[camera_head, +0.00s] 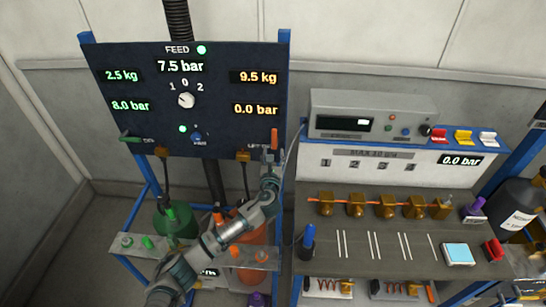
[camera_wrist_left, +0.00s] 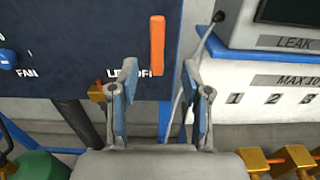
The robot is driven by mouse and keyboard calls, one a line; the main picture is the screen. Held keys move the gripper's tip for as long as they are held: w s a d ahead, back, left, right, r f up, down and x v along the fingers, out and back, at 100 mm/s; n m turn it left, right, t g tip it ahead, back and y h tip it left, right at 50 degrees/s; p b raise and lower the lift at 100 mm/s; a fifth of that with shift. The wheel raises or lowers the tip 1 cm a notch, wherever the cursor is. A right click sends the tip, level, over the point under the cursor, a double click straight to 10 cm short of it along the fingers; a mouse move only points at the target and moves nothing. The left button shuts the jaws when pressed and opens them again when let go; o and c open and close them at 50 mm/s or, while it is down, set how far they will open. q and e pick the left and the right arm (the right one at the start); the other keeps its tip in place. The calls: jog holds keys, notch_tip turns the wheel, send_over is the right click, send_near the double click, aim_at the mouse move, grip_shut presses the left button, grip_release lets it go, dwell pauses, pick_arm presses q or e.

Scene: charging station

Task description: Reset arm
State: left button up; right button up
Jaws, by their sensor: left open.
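My left gripper (camera_head: 271,157) is at the lower right corner of the dark feed panel (camera_head: 225,80), with its arm reaching up from the bottom. In the left wrist view the gripper (camera_wrist_left: 162,85) is open, its two fingers apart and nothing between them. An orange lever (camera_head: 275,138) stands upright on the panel just beyond the fingertips; it also shows in the left wrist view (camera_wrist_left: 157,45), above the gap between the fingers. I cannot tell whether a finger touches it. The gripper partly covers the label below the lever. My right gripper is not in view.
A grey leak-test box (camera_head: 372,115) stands right of the panel, above a bench (camera_head: 385,265) with brass fittings (camera_head: 385,206) and thin white rods. A green cylinder (camera_head: 175,222) and an orange one (camera_head: 250,235) stand below the panel. A black bottle (camera_head: 515,207) is far right.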

pick_arm(q)
jog(key=shift+s, duration=0.4)
